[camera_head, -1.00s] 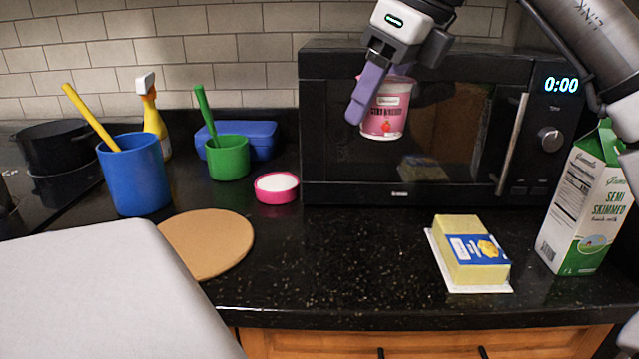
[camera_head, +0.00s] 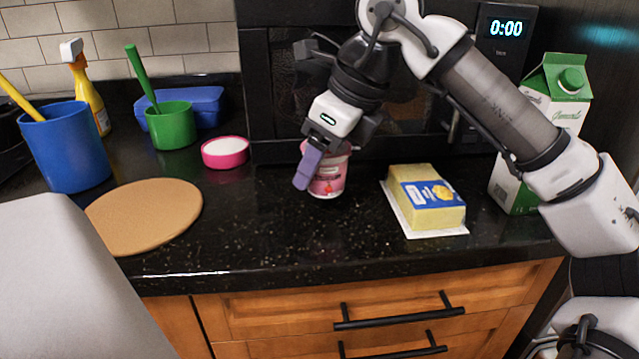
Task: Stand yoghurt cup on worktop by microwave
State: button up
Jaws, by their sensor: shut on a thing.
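The pink and white yoghurt cup (camera_head: 330,180) is upright in my gripper (camera_head: 322,164), in front of the microwave (camera_head: 272,90). My gripper is shut on it, with one purple finger across the cup's left side; the other finger is mostly hidden behind the cup. The cup's base is at or just above the black worktop (camera_head: 270,225); I cannot tell whether it touches. My arm covers much of the microwave door.
A butter pack (camera_head: 428,198) lies to the right of the cup, with a milk carton (camera_head: 515,185) beyond it. A pink-rimmed dish (camera_head: 225,153), green cup (camera_head: 170,130), blue cup (camera_head: 65,150) and round board (camera_head: 145,215) are left. Worktop around the cup is clear.

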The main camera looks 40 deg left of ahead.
aim_at(320, 181)
jog(key=shift+f, duration=1.9)
jog(key=shift+f+b, duration=0.15)
jog(key=shift+b, duration=0.2)
jog(key=o, duration=1.1)
jog(key=shift+c, duration=0.2)
jog(key=shift+r, duration=0.25)
jog(key=p+v, duration=0.1)
jog(key=v, duration=1.1)
jog(key=shift+p, duration=0.4)
jog(key=shift+w+f, duration=0.1)
